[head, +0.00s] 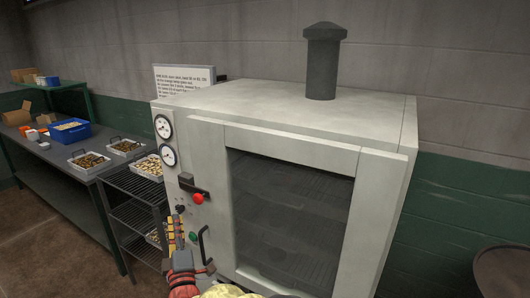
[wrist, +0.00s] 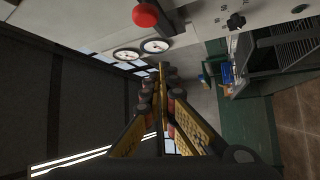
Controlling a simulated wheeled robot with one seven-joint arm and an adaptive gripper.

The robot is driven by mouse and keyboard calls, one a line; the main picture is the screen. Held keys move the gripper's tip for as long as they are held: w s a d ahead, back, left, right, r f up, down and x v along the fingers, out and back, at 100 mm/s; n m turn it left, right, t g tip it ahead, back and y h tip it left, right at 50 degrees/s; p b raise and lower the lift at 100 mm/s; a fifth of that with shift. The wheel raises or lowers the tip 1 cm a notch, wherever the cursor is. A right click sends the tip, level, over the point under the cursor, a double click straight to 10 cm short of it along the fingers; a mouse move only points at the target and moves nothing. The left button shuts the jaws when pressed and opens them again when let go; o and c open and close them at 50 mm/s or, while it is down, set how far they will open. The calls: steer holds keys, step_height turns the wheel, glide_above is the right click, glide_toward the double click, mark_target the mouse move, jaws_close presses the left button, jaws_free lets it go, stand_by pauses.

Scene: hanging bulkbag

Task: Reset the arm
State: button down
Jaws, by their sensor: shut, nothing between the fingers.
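My gripper (wrist: 162,72) is shut and empty; its black and yellow fingers meet in the middle of the wrist view. In the head view my gripper (head: 174,222) shows at the bottom, pointing up, in front of the left side of a large pale oven-like cabinet. A red round button (head: 198,198) is on that cabinet, just above and right of the fingers. The button also shows large at the top of the wrist view (wrist: 145,15), apart from the fingertips. I cannot tell the exact gap between gripper and cabinet panel.
The cabinet (head: 290,135) has a glazed door, two gauges (head: 163,127) and a dark chimney (head: 322,65). A wire rack (head: 135,185) and a bench with trays and a blue bin (head: 70,131) stand to the left. A dark round object (head: 503,268) is at lower right.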

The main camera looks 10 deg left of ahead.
steer(key=s+a+f+m+g+h, duration=0.1)
steer(key=s+f+m+g, duration=0.2)
steer(key=f, duration=0.6)
steer(key=s+a+f+m+g, duration=0.1)
steer(key=s+f+g, duration=0.2)
steer(key=f+g, duration=0.45)
steer(key=s+d+f+m+g+h, duration=0.1)
steer(key=s+d+f+m+h, duration=0.2)
steer(key=d, duration=0.4)
steer(key=s+d+r+m+h, duration=0.2)
steer(key=s+d+r+m, duration=0.2)
steer(key=d, duration=1.2)
steer(key=s+d+r+m+g+h, duration=0.1)
steer(key=s+d+r+m, duration=0.3)
steer(key=d, duration=1.2)
steer(key=s+d+r+m+g+h, duration=0.1)
steer(key=s+d+r+m, duration=0.4)
steer(key=s+d+r, duration=0.5)
steer(key=s+d+h, duration=0.1)
steer(key=s+d, duration=0.3)
steer(key=d, duration=0.2)
steer(key=shift+d+r+h, duration=0.3)
steer(key=shift+h, duration=0.1)
